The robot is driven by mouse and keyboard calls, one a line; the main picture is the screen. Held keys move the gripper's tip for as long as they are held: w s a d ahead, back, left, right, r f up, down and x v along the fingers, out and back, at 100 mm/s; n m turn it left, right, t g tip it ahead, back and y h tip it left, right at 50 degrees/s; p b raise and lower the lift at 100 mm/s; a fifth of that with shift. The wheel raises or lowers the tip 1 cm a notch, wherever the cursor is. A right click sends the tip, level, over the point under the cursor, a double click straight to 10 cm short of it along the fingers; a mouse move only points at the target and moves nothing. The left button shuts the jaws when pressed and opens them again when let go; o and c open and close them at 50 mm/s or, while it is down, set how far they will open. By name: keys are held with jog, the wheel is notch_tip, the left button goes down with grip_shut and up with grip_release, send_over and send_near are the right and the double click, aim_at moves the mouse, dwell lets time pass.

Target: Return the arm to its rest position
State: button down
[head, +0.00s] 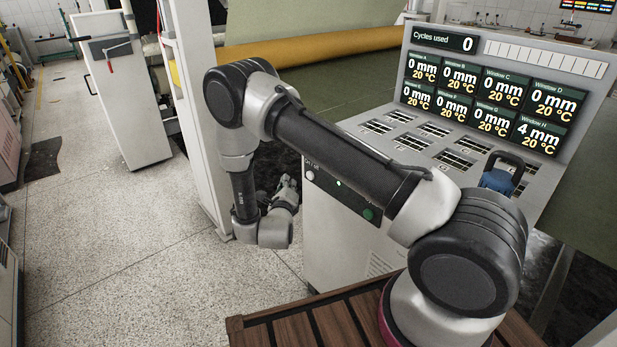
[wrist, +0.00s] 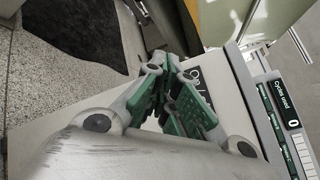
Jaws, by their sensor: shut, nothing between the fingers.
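My arm stretches across the head view from the lower right, bends at the elbow near the white post and hangs down. My gripper (head: 287,187) is at its end, beside the left side of the grey control console (head: 335,250), above the speckled floor. In the wrist view, my gripper (wrist: 172,75) shows its green-padded fingers brought together with nothing between them. The console's side and part of its display (wrist: 275,125) lie just beyond and to the right of the fingers.
The console's display (head: 470,42) reads 0 cycles used; Window H reads 4 mm. A blue object with a dark handle (head: 497,180) stands on the console top. A white post (head: 190,80) rises close behind my arm. A grey cabinet (head: 125,110) stands farther left. Open floor (head: 120,230) lies left.

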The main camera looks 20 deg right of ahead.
jog(key=shift+s+a, duration=0.2)
jog(key=shift+a, duration=0.2)
